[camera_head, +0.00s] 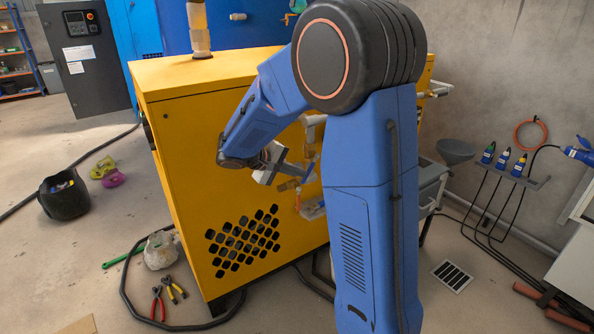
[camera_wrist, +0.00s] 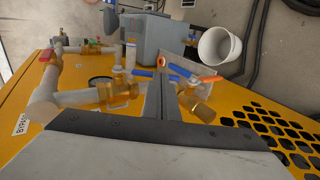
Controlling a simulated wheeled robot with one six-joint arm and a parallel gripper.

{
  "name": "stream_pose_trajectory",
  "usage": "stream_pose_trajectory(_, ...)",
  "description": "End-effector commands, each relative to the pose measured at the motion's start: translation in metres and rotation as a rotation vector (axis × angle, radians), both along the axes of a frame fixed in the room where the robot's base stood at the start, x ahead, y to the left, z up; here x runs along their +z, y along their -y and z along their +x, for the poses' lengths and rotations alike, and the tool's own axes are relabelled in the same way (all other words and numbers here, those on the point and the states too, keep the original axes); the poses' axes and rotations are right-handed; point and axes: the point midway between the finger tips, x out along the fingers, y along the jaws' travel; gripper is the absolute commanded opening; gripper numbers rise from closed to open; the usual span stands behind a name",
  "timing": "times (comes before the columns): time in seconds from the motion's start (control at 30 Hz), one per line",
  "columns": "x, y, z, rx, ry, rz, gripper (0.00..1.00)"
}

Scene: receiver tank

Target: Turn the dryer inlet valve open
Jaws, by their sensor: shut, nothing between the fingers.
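My gripper (camera_wrist: 163,92) is shut and empty, its two fingers together in front of the yellow cabinet's piping. In the head view my gripper (camera_head: 292,178) is beside the cabinet's pipe side, partly hidden by my arm. Pale pipes with brass valve bodies (camera_wrist: 112,92) run along the yellow panel. A blue lever (camera_wrist: 180,71) shows just beyond the fingers, with orange pieces near it. A red handle (camera_wrist: 46,55) sits on the pipe at the left. A "BYPASS" label (camera_wrist: 20,124) is near that pipe. I cannot tell which valve is the dryer inlet; finger contact is unclear.
The yellow cabinet (camera_head: 190,190) has a perforated grille. A grey box (camera_wrist: 157,40) and a white bucket (camera_wrist: 216,46) are beyond the pipes. A black bucket (camera_head: 62,196), pliers (camera_head: 157,304) and a dark hose lie on the floor at the left.

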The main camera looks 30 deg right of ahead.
Motion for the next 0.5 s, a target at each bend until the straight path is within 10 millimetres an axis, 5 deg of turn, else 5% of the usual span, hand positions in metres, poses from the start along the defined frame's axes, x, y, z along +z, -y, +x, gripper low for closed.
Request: stream_pose_trajectory(0.5, -0.031, 0.022, 0.001, 0.001, 0.010, -0.426, 0.00)
